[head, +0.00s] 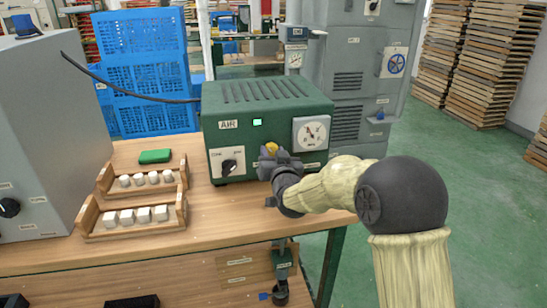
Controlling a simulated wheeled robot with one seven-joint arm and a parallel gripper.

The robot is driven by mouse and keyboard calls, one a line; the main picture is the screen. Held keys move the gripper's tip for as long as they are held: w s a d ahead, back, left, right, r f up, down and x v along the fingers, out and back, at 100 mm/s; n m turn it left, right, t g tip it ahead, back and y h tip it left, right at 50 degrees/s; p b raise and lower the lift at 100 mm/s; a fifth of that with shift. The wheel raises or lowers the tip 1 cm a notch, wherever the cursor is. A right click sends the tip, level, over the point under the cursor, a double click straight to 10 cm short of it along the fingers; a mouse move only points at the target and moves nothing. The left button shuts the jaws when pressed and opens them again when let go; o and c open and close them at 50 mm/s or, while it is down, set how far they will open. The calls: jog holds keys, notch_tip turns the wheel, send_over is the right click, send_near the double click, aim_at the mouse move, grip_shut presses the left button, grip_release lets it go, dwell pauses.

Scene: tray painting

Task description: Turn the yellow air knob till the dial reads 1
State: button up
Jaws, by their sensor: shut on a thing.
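The green air box (265,115) stands on the wooden table, with an "AIR" label and a small lit green square on its front. The yellow air knob (271,147) shows only in part above my gripper (272,155), which is shut on it at the box's front. My gripper and arm hide the rest of the knob. The white dial (311,133) is at the upper right of the box front. Its needle is visible, but the numbers are too small to read. A black selector knob (229,166) is on a white plate to the left.
Two wooden racks (88,217) with white pieces and a green block (155,156) lie on the table left of the box. A grey cabinet (45,140) stands at the far left. A black cable (125,91) runs behind. Blue crates (145,60) stand at the back.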

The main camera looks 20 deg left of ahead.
jog(key=shift+f+n, duration=0.3)
jog(key=shift+n, duration=0.6)
jog(key=o, duration=1)
jog(key=shift+r, duration=0.15)
jog(key=v, duration=1.7)
jog(key=shift+s, duration=0.25)
